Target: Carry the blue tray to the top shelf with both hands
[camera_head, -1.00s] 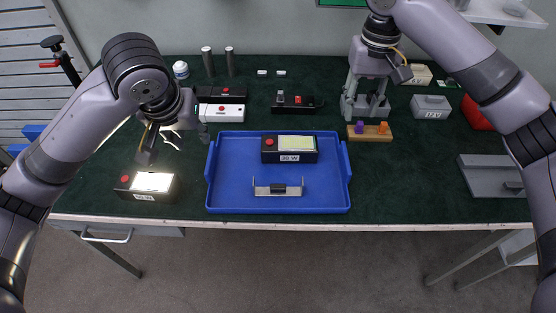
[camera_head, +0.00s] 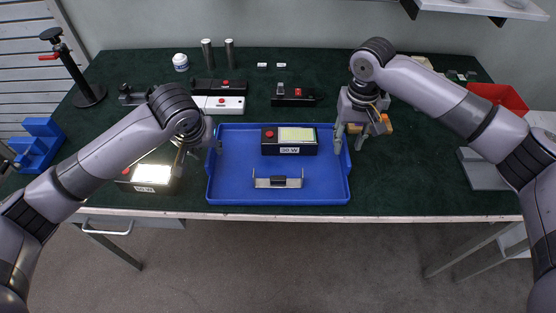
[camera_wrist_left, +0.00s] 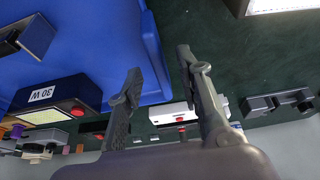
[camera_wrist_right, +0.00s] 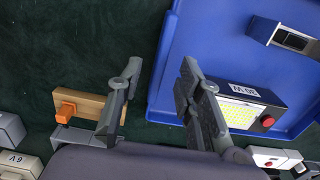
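The blue tray (camera_head: 230,190) lies flat on the green bench top, near its front edge. It holds a black 30 W floodlight housing (camera_head: 289,148) and a small metal bracket (camera_head: 278,183). My left gripper (camera_head: 205,150) is at the tray's left side; in the left wrist view its open fingers (camera_wrist_left: 160,65) sit either side of the tray's side wall. My right gripper (camera_head: 350,138) is at the tray's right side; in the right wrist view its open fingers (camera_wrist_right: 160,66) straddle the tray's rim. I cannot tell whether any finger touches the tray.
A white shelf (camera_head: 480,9) is on the wall at the upper right. A white housing (camera_head: 222,105) and black ones are behind the tray. A red bin (camera_head: 500,96) is at the right.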

